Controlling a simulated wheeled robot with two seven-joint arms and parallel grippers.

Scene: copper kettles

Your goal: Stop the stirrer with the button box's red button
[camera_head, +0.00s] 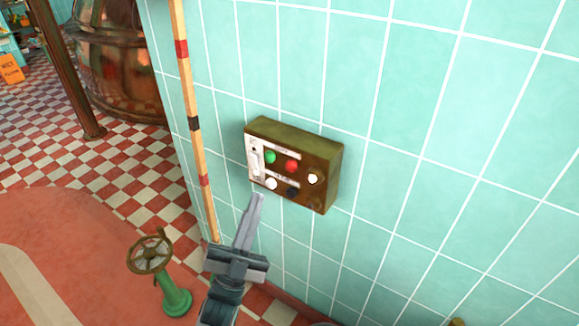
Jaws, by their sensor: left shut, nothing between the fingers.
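The brass-coloured button box (325,165) is fixed to the tiled wall near the middle of the view. Its red button (291,166) sits in the upper row, to the right of the green button (270,157). White and dark buttons also show on its face, with a switch at its left edge. My left gripper (258,197) is shut and empty. Its fingertips point up, just below the lower left of the box in the picture; I cannot tell whether they touch it. The stirrer cannot be made out. My right gripper is not in view.
A banded wooden pole (188,100) stands against the wall left of the box. A green post with a brass handwheel (150,253) stands at lower left. A copper kettle (115,55) is at the back left. Bare tiles surround the box.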

